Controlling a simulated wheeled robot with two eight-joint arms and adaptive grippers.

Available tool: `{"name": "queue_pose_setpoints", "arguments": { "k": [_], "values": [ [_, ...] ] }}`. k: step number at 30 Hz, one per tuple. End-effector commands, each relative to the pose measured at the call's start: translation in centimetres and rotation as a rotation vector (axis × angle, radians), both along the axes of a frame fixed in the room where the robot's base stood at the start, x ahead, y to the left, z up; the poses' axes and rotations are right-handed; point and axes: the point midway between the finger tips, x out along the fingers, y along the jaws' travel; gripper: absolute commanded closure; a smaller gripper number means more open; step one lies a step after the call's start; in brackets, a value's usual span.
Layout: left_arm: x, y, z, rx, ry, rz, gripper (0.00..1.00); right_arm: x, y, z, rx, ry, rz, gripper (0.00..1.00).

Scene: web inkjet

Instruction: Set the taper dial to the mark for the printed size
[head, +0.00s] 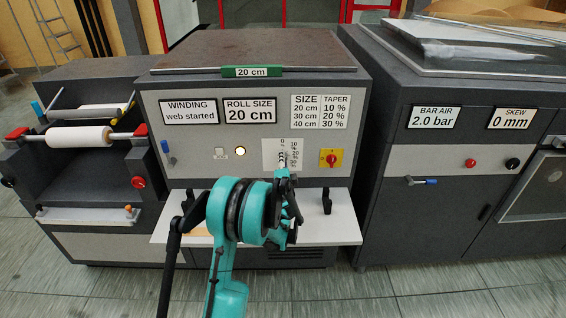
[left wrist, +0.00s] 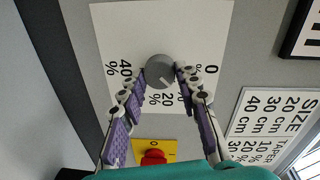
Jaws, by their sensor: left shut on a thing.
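The taper dial is a round grey knob (left wrist: 160,70) on a white scale plate (left wrist: 222,25) on the machine's front panel. In the left wrist view, 0 % is printed right of the knob, 20 % below and 40 % at left. A light pointer line on the knob slants down and right, to the 0 side of 20; its exact mark is unclear. My left gripper (left wrist: 160,80) is shut on the knob, one finger each side, hiding parts of the scale. The roll size sign (head: 250,111) reads 20 cm. The size and taper table (head: 320,112) pairs 20 cm with 10 %.
A red rotary switch on a yellow plate (head: 330,158) sits right of the dial. A white shelf (head: 335,232) juts out below the panel. A lit round button (head: 240,152) is left of the dial. A green 20 cm label (head: 252,71) lies on the top edge.

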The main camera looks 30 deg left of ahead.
Motion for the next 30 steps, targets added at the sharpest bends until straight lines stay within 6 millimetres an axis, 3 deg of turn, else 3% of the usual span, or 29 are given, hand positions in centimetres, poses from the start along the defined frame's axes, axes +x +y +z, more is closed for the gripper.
{"name": "queue_pose_setpoints", "arguments": {
  "k": [1, 2, 3, 4, 16, 30],
  "values": [
    [0.0, 0.1, 0.0, 0.001, 0.001, 0.001, 0.97, 0.0, 0.0, 0.0, 0.0, 0.0, 0.0, 1.0],
    [0.0, 0.1, 0.0, 0.001, 0.001, 0.001, 0.6, 0.0, 0.0, 0.0, 0.0, 0.0, 0.0, 1.0],
    [0.0, 0.1, 0.0, 0.001, 0.001, 0.001, 0.49, 0.0, 0.0, 0.0, 0.0, 0.0, 0.0, 1.0],
    [0.0, 0.1, 0.0, 0.001, 0.001, 0.001, 0.47, 0.0, 0.0, 0.0, 0.0, 0.0, 0.0, 1.0],
    [-0.7, -0.5, 0.1, 0.001, 0.001, 0.0, 0.47, 0.0, 0.0, 0.0, 0.0, 0.0, 0.0, 1.0],
    [-8.6, -5.3, 0.6, 0.001, 0.001, 0.0, 0.47, 0.0, 0.0, 0.0, 0.0, 0.0, 0.0, 1.0]
  ]
}}
